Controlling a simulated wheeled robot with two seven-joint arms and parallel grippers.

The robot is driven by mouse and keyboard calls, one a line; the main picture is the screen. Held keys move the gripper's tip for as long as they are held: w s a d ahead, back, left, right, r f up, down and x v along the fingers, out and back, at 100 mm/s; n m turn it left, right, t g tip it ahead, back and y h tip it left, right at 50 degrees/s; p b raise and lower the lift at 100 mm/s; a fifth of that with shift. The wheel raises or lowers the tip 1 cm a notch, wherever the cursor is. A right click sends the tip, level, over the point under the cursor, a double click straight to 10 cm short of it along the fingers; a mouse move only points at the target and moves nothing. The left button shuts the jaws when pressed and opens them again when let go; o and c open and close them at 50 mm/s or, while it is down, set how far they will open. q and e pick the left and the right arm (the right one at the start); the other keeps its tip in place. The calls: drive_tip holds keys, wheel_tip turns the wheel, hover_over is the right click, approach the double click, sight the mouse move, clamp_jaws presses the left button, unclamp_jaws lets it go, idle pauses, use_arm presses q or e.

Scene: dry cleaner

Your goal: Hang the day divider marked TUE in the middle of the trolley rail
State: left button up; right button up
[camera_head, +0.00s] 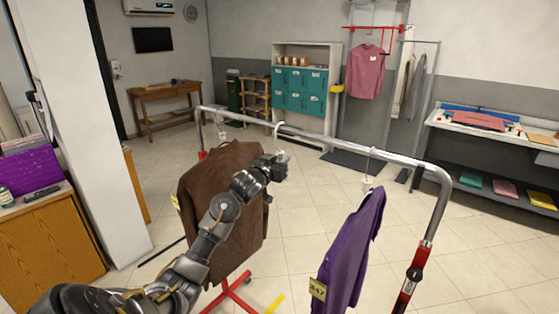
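The trolley rail (325,142) runs across the middle of the view, bent down at both ends. A thin white curved piece (278,127) sits at the rail near its middle, seen nearly edge-on; it looks like the day divider, but no TUE marking is readable. My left gripper (282,160) is just below this piece, in front of the rail. Its fingers are small and dark, so I cannot tell whether they are shut on the piece. The gripper and arm hide part of the brown garment (215,190). My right gripper is out of view.
The brown garment hangs left of the white piece, and a purple garment (350,250) with a yellow tag (318,289) hangs to the right. The rail between white piece and purple garment is bare. A wooden counter (50,245) and white pillar (90,130) stand left.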

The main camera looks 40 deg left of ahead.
use_arm(q)
drive_tip(key=shift+o, duration=1.1)
drive_tip(key=b+v, duration=0.2)
drive_tip(key=v, duration=0.9)
drive_tip(key=a+p+v, duration=0.3)
drive_tip(key=p+v, duration=0.4)
drive_tip(key=v, duration=0.8)
drive_tip(key=shift+s, duration=0.65)
